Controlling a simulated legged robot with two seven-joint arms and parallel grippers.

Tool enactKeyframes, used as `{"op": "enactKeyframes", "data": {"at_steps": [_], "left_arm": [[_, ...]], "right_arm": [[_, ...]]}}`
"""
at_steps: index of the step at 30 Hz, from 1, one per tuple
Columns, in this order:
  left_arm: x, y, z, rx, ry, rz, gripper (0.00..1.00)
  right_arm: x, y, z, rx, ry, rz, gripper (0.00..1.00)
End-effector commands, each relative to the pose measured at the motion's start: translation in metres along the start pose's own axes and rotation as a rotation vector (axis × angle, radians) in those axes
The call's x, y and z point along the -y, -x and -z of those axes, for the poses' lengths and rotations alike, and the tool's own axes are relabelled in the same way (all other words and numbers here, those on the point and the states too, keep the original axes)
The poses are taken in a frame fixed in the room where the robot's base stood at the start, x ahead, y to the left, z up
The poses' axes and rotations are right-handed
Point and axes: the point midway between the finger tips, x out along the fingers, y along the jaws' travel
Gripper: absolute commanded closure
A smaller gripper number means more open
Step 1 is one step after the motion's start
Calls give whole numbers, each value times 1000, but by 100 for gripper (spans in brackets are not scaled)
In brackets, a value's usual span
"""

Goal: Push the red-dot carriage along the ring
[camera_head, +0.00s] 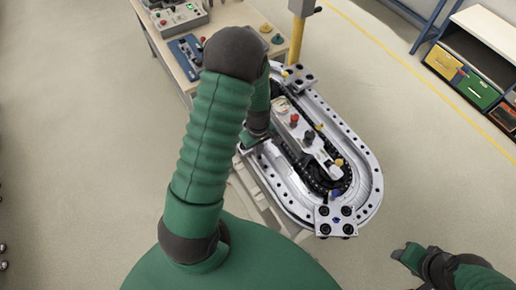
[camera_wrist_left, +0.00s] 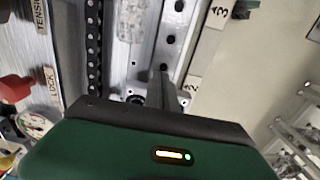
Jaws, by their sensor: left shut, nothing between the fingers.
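The ring track (camera_head: 368,157) is a silver oval rail with a dark chain inside. A carriage plate with black knobs and a blue dot (camera_head: 337,221) sits on its near end. Another plate with black knobs (camera_head: 297,79) sits at the far end; I cannot make out a dot colour on it. No red-dot carriage can be told for sure. My left gripper (camera_head: 253,141) is at the track's left side, partly hidden by my arm. In the left wrist view its shut, empty fingers (camera_wrist_left: 166,88) are over the rail (camera_wrist_left: 172,45). My right gripper (camera_head: 408,257) is at lower right, clear of the track.
A centre panel (camera_head: 309,139) inside the ring carries a red knob (camera_head: 294,118) and other knobs. A yellow post (camera_head: 296,40) stands behind the track. A workbench (camera_head: 240,14) with devices is at the back left, and shelves with bins (camera_head: 477,89) are at upper right.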

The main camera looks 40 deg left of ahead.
Motion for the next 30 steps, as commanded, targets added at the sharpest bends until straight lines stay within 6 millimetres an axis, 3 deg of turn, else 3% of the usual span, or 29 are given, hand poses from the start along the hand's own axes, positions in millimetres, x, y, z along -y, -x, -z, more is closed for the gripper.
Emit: {"op": "enactKeyframes", "data": {"at_steps": [5,12,16,30], "left_arm": [[-1,0,9,-3,2,0,100],[0,-2,66,-3,4,-2,100],[0,-1,88,-2,3,-2,100],[0,1,92,-1,-1,0,100]], "right_arm": [[0,-1,0,0,-1,0,55],[0,-8,-2,0,-1,0,55],[0,-10,-2,0,0,0,55],[0,-10,-2,0,-1,0,55]]}}
